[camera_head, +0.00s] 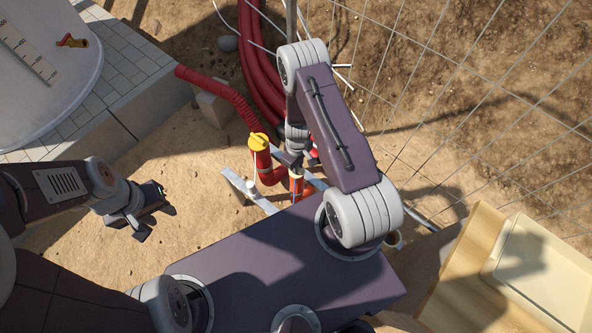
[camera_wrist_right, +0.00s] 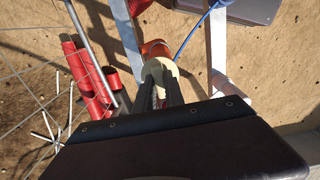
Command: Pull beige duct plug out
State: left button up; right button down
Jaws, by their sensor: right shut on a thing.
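The beige duct plug (camera_wrist_right: 159,68) is at the mouth of a short orange duct (camera_wrist_right: 154,48) in the right wrist view. My right gripper (camera_wrist_right: 160,82) is shut on the plug, with its two dark fingers narrow around it. In the head view the orange duct (camera_head: 297,186) stands just below my right gripper (camera_head: 294,160), and the arm and gripper hide most of the plug. I cannot tell how far the plug sits inside the duct. My left gripper (camera_head: 152,212) is open and empty, above bare sand at the left.
A red elbow pipe with a yellow valve (camera_head: 258,141) stands close left of the duct. A metal frame (camera_head: 247,190) surrounds the area. Red hoses (camera_head: 256,60) and a wire fence (camera_head: 450,100) lie behind. A wooden table with a beige tray (camera_head: 505,275) is at the right.

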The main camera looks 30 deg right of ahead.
jog(key=shift+r, duration=0.25)
jog(key=shift+r+p, duration=0.35)
jog(key=shift+p, duration=0.15)
notch_tip(320, 180, up, 6)
jog(key=p, duration=0.6)
jog(key=shift+f, duration=0.1)
